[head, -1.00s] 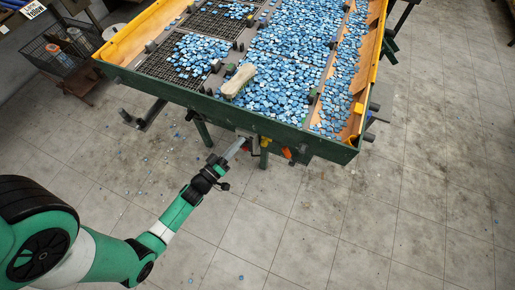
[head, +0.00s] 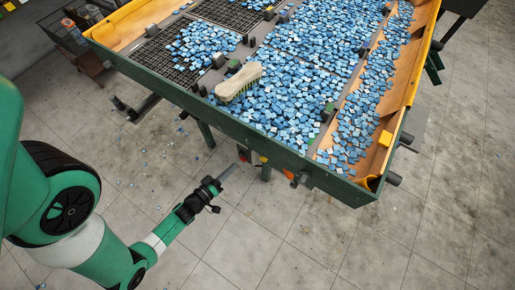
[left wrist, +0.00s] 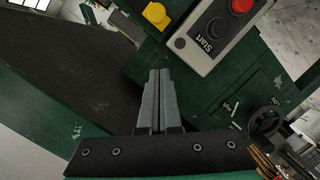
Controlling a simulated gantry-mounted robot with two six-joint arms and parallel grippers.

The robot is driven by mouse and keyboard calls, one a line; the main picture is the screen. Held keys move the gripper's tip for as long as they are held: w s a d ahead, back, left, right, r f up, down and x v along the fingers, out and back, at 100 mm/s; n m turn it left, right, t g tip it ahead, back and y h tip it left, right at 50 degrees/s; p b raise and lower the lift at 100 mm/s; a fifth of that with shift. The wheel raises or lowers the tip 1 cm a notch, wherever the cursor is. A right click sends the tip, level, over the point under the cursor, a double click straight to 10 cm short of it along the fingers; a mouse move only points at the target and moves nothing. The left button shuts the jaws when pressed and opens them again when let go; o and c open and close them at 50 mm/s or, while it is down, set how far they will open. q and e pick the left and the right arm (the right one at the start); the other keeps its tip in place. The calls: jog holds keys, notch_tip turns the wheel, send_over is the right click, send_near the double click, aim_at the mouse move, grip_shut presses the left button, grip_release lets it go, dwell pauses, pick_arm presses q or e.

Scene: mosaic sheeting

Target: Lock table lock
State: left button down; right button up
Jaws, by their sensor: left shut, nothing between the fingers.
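The green-framed table (head: 240,122) holds blue mosaic tiles. Small fittings sit under its front edge, including an orange piece (head: 289,174); which one is the lock I cannot tell. My left gripper (head: 229,169) is in front of and below this edge, shut and empty, apart from the fittings. In the left wrist view its closed fingers (left wrist: 159,78) point at the green frame. A yellow knob (left wrist: 155,15) is ahead, left of a grey box (left wrist: 215,37) marked "Start" with a black and a red button. My right gripper is not in view.
A wire basket (head: 72,30) stands at the back left. The tiled floor before the table is mostly clear.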

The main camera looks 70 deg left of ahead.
pick_arm(q)
jog(key=w+a+f+b, duration=0.1)
jog(key=w+f+b, duration=0.1)
jog(key=w, duration=0.3)
jog(key=w+a+f+b, duration=0.1)
jog(key=w+f+b, duration=0.1)
jog(key=w+b, duration=0.2)
jog(key=shift+x, duration=0.85)
